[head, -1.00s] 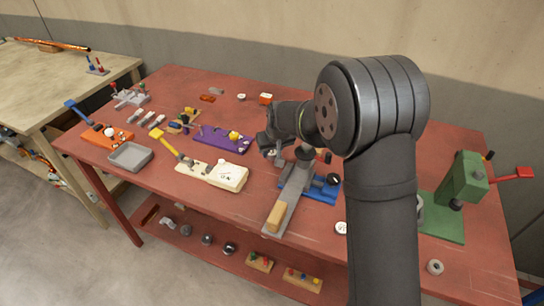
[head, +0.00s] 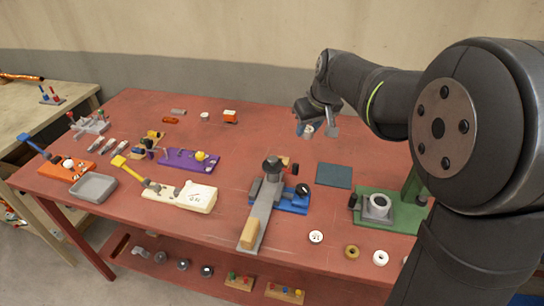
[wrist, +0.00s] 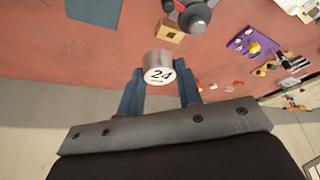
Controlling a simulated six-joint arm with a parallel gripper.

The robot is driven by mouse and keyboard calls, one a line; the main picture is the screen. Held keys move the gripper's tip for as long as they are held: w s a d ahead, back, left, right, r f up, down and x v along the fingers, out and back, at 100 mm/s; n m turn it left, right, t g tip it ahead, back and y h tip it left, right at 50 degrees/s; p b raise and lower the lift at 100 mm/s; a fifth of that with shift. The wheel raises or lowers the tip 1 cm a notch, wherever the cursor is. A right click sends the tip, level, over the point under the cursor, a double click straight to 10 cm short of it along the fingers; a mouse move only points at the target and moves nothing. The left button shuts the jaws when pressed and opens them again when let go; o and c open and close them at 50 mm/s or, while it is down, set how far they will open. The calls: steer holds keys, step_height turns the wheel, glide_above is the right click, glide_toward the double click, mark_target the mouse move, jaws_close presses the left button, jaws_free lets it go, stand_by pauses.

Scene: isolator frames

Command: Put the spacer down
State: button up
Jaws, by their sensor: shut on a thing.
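The spacer is a short grey metal cylinder with a white end face marked "24" (wrist: 158,72) in the wrist view. My gripper (wrist: 159,66) is shut on it, with a blue finger on each side. In the head view my gripper (head: 317,129) is raised over the back part of the red table, and the spacer (head: 308,131) shows small between the fingers. A gap to the tabletop seems to remain, but its height is hard to tell. A dark blue-grey mat (head: 334,175) lies bare on the table, nearer the camera than my gripper; it also shows in the wrist view (wrist: 95,11).
A blue fixture with a grey lever (head: 262,205) stands left of the mat. A green press base (head: 385,208) stands to its right. Several rings and a marked disc (head: 316,237) lie near the front edge. A white-and-orange block (head: 230,117) lies at the back.

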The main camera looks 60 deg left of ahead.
steer(key=shift+w+d+r, duration=0.2)
steer(key=shift+d, duration=0.15)
steer(key=shift+w+d+r, duration=0.15)
steer(key=shift+d, duration=0.2)
glide_above(271, 156)
steer(key=d, duration=0.1)
steer(key=f, duration=0.6)
steer(key=shift+d+f, duration=0.2)
steer(key=shift+f, duration=2.15)
steer(key=shift+f, duration=0.1)
steer(key=o, duration=1)
steer(key=v, duration=1.2)
steer(key=shift+s, duration=0.1)
